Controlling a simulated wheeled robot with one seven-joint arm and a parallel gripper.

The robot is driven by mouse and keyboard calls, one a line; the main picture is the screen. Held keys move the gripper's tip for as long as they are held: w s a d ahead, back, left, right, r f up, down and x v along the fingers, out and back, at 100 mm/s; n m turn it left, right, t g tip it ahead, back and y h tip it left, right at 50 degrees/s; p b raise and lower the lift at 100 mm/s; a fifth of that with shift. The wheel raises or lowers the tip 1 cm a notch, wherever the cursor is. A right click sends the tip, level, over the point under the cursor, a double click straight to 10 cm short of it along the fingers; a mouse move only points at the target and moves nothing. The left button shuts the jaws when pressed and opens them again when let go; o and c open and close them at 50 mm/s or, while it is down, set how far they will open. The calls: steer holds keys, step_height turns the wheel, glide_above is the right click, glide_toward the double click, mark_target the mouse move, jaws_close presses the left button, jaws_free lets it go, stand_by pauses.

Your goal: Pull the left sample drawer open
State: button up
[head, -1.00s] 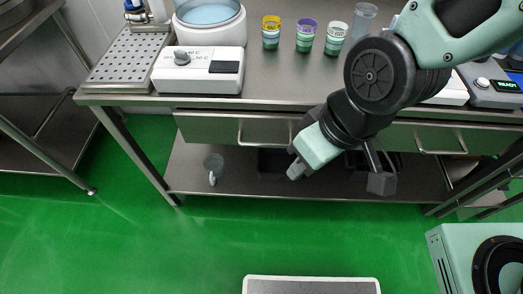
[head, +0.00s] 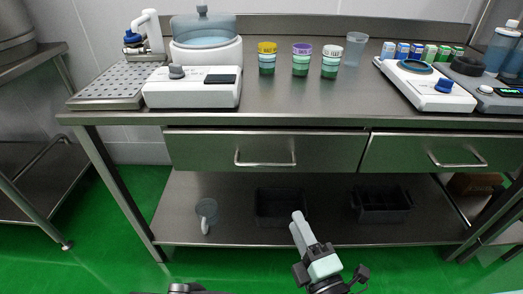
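The left drawer (head: 205,150) is a wide steel front under the bench top. It looks shut, level with the right drawer (head: 395,152). Its bar handle (head: 265,164) runs across the middle of the front, with nothing touching it. My gripper (head: 301,230) is at the bottom centre of the head view, below the handle and slightly right of it, apart from it in the picture. A grey finger-like part points up toward the drawer. Whether the fingers are apart or together is not clear. I see nothing held in it.
The bench top (head: 285,105) carries a water bath (head: 207,50), a white control unit (head: 190,88), several capped sample jars and a white instrument (head: 425,85). The lower shelf (head: 235,220) holds a clear jug (head: 206,215) and dark bins (head: 280,207). The green floor in front looks free.

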mark_target(265, 165)
steer(key=shift+n+y, duration=0.6)
steer(key=x, duration=1.7)
steer(key=shift+s+a+r+p, duration=0.1)
steer(key=shift+a+r+p, duration=0.15)
steer(key=shift+r+p, duration=0.1)
jaws_close()
